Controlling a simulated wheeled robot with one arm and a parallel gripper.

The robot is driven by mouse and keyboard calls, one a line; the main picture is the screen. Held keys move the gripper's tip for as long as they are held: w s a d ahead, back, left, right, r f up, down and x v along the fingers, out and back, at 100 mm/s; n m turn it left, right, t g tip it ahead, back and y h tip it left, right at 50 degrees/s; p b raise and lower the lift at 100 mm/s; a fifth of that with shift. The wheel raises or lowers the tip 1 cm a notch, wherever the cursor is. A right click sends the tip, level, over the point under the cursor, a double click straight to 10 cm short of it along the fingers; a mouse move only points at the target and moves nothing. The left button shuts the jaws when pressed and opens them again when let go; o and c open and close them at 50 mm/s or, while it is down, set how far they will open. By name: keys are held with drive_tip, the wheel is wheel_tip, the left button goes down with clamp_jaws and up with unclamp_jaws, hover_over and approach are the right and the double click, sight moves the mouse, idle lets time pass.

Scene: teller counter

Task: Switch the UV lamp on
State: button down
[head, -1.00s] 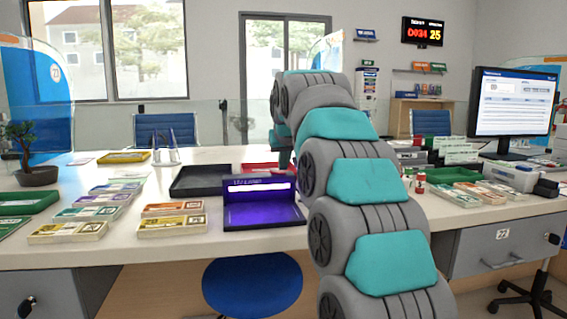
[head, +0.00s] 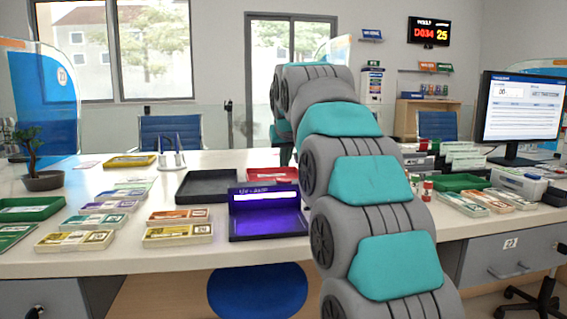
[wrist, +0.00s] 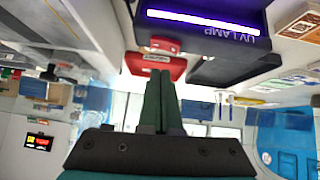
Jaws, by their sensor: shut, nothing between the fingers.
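The UV lamp (head: 267,224) is a dark open box on the counter, labelled on its upright back panel. A white strip glows along the panel and its floor is lit violet. In the wrist view the lamp (wrist: 215,32) shows upside down at the top, with its strip bright. My gripper (wrist: 160,73) is shut and empty, its dark green fingers together. The fingertips point toward a small red block with pale marks (wrist: 158,45) beside the lamp; I cannot tell whether they touch it. In the head view my arm hides most of the gripper.
A black tray (head: 207,198) and a red tray (head: 271,174) lie behind the lamp. Several banknote bundles (head: 178,235) lie to its left. A green tray (head: 461,182) and a monitor (head: 519,105) stand to the right. A blue stool (head: 257,292) is below the counter.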

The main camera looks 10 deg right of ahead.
drive_tip(key=d+v, duration=0.1)
drive_tip(key=v, duration=0.9)
drive_tip(key=shift+d+r, duration=0.25)
drive_tip(key=shift+r, duration=0.25)
drive_tip(key=s+f+g, duration=1)
drive_tip(key=s+f, duration=3.2)
drive_tip(key=s, duration=0.2)
drive_tip(key=shift+s+g+y, duration=0.25)
drive_tip(key=shift+g+y, duration=0.05)
drive_tip(key=shift+g, duration=0.1)
